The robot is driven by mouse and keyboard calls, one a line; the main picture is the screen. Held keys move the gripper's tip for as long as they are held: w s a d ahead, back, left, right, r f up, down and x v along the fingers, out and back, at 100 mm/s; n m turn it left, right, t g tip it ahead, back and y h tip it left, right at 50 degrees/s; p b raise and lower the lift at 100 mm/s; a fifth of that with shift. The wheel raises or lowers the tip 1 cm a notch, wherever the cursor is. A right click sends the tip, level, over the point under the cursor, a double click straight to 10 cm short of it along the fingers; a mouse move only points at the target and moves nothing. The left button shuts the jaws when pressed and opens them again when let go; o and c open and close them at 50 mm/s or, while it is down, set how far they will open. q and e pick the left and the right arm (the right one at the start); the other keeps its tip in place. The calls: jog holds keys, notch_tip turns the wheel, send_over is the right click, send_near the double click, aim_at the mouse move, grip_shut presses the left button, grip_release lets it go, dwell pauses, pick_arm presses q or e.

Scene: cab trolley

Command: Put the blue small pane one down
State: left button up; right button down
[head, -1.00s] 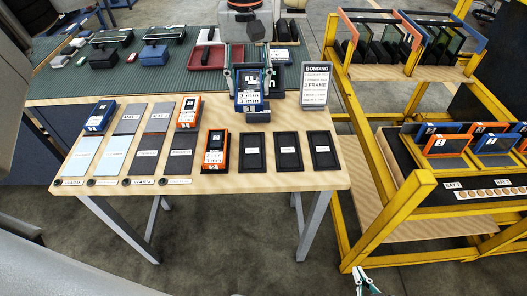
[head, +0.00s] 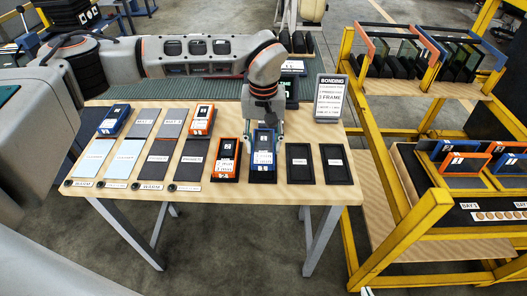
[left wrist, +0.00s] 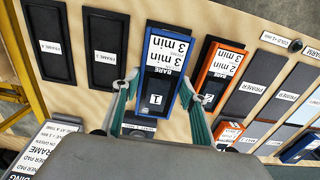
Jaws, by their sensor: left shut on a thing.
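The blue small pane one (head: 263,165) has a blue rim, a "1" mark and white "3 min" labels. It is upright in heading over the black pad just right of an orange small pane (head: 224,160). My left gripper (head: 264,140) is shut on it from both sides. In the left wrist view the pane (left wrist: 157,82) lies between the green fingers (left wrist: 165,92). The black pad under it is mostly hidden, and I cannot tell whether the pane touches it. Only a pale tip of my right gripper (head: 367,291) shows at the bottom edge.
Two empty black pads (head: 300,165) lie to the right. Another blue pane (head: 114,121) and an orange pane (head: 202,119) lie in the back row. The bonding sign (head: 330,98) stands behind right. A yellow trolley (head: 405,225) with panes stands to the right of the table.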

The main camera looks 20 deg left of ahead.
aim_at(263, 146)
pick_arm(q)
jog(key=shift+f, duration=1.65)
jog(key=shift+f, duration=0.15)
jog(key=o, duration=1.2)
jog(key=shift+o, duration=0.2)
notch_tip(263, 146, up, 11)
jog(key=shift+r, duration=0.65)
